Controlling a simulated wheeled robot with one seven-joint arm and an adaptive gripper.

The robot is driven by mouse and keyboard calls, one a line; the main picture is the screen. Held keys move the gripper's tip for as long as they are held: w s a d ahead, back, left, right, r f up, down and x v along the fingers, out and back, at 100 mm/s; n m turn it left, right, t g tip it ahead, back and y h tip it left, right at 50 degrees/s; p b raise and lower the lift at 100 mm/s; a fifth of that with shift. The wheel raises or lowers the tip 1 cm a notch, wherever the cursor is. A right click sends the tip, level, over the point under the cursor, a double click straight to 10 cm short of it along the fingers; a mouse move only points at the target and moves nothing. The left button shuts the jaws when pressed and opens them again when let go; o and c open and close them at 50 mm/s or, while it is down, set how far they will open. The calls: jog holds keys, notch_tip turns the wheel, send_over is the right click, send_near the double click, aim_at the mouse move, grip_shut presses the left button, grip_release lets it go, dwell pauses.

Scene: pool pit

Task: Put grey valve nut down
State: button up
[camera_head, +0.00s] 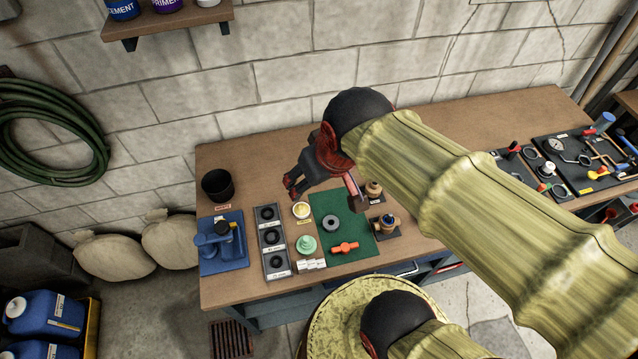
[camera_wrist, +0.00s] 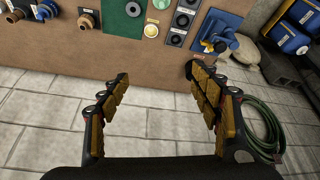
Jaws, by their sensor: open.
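The grey valve nut (camera_head: 331,222), a small grey ring, lies on the green mat (camera_head: 326,257) on the workbench. In the wrist view the nut (camera_wrist: 133,9) shows at the top edge, on the green mat (camera_wrist: 112,20). My gripper (camera_head: 290,190) is above the bench, up and left of the nut in the head view. In the wrist view my gripper (camera_wrist: 157,82) has its fingers wide apart with nothing between them. The nut is apart from the fingers.
An orange handle (camera_head: 344,247) shares the mat. Bare bench lies behind.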

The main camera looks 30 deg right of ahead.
jog(key=shift+t, duration=0.3)
jog(key=s+r, duration=0.1)
jog(key=s+a+r, duration=0.1)
jog(key=s, duration=0.1)
jog(key=shift+s+r, duration=0.1)
jog(key=shift+s, duration=0.1)
